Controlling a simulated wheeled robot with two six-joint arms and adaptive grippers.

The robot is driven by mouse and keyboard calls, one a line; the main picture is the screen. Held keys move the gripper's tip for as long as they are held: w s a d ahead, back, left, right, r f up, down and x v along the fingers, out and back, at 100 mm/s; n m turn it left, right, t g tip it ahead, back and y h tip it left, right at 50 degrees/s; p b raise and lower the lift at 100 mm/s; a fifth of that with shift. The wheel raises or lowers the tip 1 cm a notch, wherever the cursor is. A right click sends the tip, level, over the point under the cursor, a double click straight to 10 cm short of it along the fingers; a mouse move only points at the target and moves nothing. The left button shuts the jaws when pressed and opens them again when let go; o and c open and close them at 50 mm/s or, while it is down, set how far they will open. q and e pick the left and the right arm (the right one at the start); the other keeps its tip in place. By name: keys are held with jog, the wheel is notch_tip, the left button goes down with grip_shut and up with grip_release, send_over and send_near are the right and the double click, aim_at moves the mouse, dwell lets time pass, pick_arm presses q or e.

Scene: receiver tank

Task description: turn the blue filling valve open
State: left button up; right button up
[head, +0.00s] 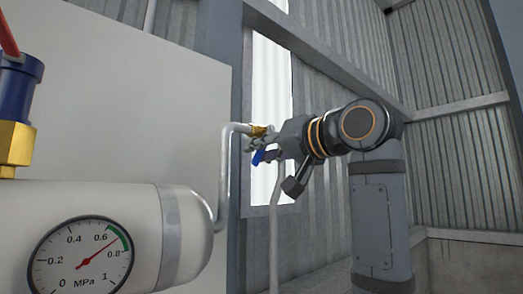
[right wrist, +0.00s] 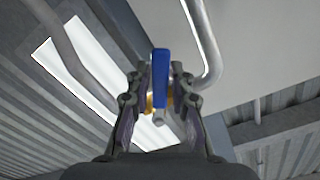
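The blue filling valve's lever (head: 258,157) sits on a brass fitting (head: 258,130) at the end of a grey pipe. In the head view the lever slants down to the left, partly hidden by my right gripper (head: 262,146). In the right wrist view the blue lever (right wrist: 161,68) stands upright between the two fingertips of my right gripper (right wrist: 161,80). The fingers are drawn in close on both sides of it and look shut on it; contact is hard to make out. Brass shows behind the lever. My left gripper is not in view.
A white tank (head: 110,215) with a pressure gauge (head: 81,258) stands at lower left; the needle is between 0.6 and 0.8 MPa. A bent pipe (head: 224,180) joins tank and valve. A pale panel (head: 170,110) stands behind. A blue-and-brass fitting (head: 16,100) is at far left.

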grip_shut()
jog(key=shift+s+a+r+m+b, duration=0.3)
jog(key=shift+a+m+b, duration=0.05)
jog(key=shift+m, duration=0.65)
jog(key=m, duration=0.1)
jog(key=a+r+m, duration=0.1)
jog(key=m, duration=0.1)
jog(key=shift+s+r+m, duration=0.25)
jog(key=shift+s+m, duration=0.05)
jog(key=shift+s, duration=0.05)
jog(key=o, duration=0.5)
grip_release()
